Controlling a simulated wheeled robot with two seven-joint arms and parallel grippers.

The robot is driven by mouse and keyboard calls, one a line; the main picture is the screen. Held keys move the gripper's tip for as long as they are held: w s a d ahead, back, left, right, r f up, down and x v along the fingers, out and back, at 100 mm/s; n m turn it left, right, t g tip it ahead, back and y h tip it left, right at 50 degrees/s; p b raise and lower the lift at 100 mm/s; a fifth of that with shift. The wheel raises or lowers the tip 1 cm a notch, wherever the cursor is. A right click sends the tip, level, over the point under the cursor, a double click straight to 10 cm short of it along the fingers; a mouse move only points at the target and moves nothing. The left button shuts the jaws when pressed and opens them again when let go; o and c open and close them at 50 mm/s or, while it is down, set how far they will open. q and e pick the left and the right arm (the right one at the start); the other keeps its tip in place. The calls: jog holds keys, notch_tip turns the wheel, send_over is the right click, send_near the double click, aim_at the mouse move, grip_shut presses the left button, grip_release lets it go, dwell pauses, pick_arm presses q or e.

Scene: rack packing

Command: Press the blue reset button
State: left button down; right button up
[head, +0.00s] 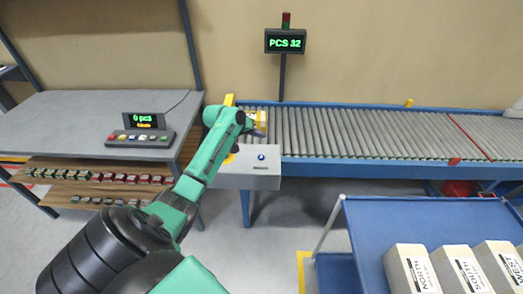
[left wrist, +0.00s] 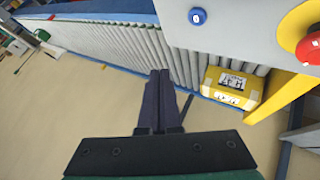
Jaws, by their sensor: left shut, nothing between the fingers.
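The blue reset button (head: 262,157) is on the top of a grey control box (head: 245,180) at the left end of the conveyor's near side. In the left wrist view the button (left wrist: 197,16) is at the top, right of centre, with a white mark on it. My left gripper (head: 260,128) is shut and empty, above and beyond the box, over the conveyor end. In the left wrist view its dark fingertips (left wrist: 160,73) are together and apart from the button. My right gripper is not in view.
A red knob (left wrist: 303,28) on a yellow base is beside the blue button. A yellow labelled carton (left wrist: 233,88) lies on the roller conveyor (head: 350,130). A blue table (head: 430,225) with labelled boxes is at right; a grey bench (head: 70,120) with a button panel is at left.

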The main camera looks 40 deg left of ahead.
pick_arm(q)
jog(key=b, duration=0.7)
send_over(259, 159)
notch_tip(259, 159, down, 7)
jog(key=shift+w+r, duration=0.1)
jog(key=shift+f+b, duration=0.3)
jog(key=shift+f, duration=0.6)
dwell(0.7)
jog(key=shift+f, duration=0.35)
